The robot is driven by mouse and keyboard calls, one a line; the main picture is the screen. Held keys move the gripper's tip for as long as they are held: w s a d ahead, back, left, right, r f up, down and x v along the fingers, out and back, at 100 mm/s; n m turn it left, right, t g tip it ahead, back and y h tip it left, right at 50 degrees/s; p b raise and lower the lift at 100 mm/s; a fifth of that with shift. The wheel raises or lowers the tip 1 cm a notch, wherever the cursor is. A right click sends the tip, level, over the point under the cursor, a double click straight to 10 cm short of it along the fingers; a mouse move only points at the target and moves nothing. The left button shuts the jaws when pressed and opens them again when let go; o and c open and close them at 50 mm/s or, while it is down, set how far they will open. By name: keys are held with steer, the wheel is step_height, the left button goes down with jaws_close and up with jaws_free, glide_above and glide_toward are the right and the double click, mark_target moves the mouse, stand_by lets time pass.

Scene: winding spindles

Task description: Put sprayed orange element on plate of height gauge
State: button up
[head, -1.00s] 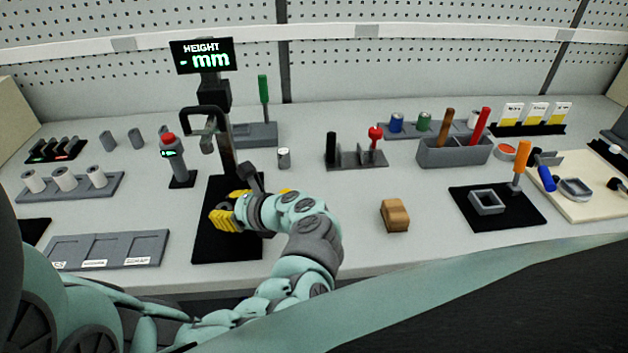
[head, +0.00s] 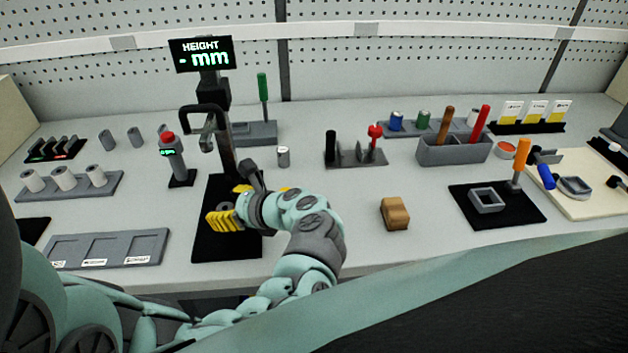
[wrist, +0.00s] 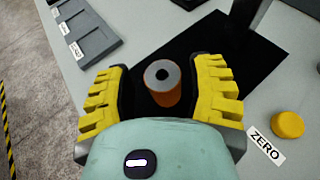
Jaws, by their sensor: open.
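The orange element (wrist: 163,84) stands upright in the wrist view, an orange cylinder with a grey top and a dark centre hole. My gripper (wrist: 163,88) is open, its yellow fingers on either side of it with gaps showing. The element is over the black base (wrist: 222,45) of the height gauge; whether its bottom touches is hidden. In the head view, my gripper (head: 235,208) is low over the black base (head: 225,245), and the gauge (head: 213,95) display reads "- mm".
A yellow button (wrist: 287,124) with a ZERO label is right of the gripper in the wrist view. A labelled grey tray (head: 108,248) lies left of the base. A red-topped sprayer-like device (head: 172,158) stands behind it. A brown block (head: 395,214) is to the right, with clear table around it.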

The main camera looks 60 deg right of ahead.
steer(key=b+v, duration=0.2)
steer(key=v, duration=0.9)
steer(key=shift+s+b, duration=0.3)
steer(key=shift+s, duration=0.05)
